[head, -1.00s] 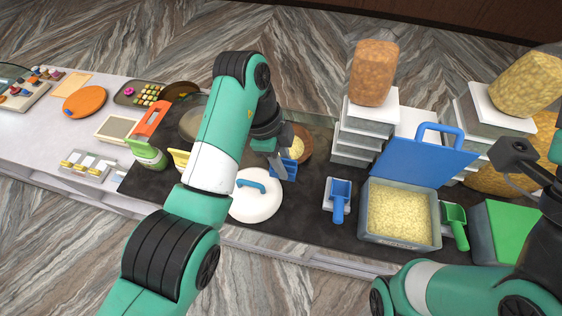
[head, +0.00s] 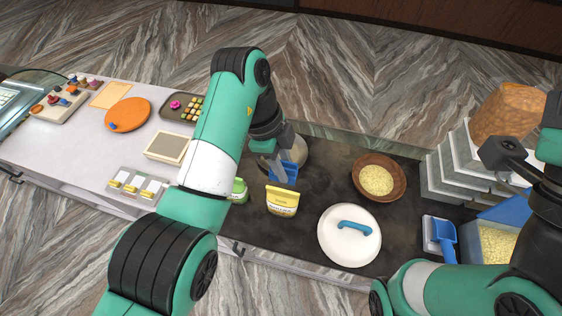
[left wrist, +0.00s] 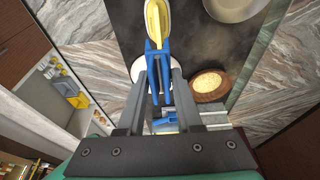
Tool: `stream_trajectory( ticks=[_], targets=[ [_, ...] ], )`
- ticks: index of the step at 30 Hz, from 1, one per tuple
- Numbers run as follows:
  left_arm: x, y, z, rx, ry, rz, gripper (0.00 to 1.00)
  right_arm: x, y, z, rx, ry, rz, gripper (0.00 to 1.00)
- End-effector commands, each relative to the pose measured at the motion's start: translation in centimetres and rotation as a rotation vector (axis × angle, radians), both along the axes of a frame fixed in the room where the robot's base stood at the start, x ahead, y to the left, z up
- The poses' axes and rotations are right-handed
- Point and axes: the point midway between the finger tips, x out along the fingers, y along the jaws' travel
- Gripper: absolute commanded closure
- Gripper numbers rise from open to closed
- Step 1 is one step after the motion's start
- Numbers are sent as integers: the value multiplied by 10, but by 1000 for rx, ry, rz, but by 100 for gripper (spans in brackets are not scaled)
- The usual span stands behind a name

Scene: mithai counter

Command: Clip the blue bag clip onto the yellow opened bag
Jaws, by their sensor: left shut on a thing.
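The yellow bag (head: 282,201) stands upright on the dark counter in the head view. In the left wrist view the bag (left wrist: 153,20) shows its open mouth from above. My left gripper (head: 275,171) is shut on the blue bag clip (head: 286,172), just above and behind the bag in the head view. In the left wrist view the clip (left wrist: 152,68) points at the bag and overlaps its near edge. I cannot tell whether they touch. My right arm shows at the right of the head view, but its fingertips are out of sight.
A white lid with a blue handle (head: 349,235) and a brown bowl of yellow bits (head: 378,181) are right of the bag. A green item (head: 239,190) is partly hidden behind my left arm. A metal bowl (head: 296,151) stands behind the clip.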

Motion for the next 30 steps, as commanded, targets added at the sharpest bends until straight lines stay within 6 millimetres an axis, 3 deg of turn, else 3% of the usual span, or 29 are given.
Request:
stream_trajectory(
  ticks=[18, 30],
  targets=[
    [0, 0, -58, 2, 2, 0, 100, 0, 0, 0, 1, 0, 1, 50],
    [0, 0, -64, 1, 0, 1, 100, 0, 0, 0, 0, 0, 0, 50]
  ],
)
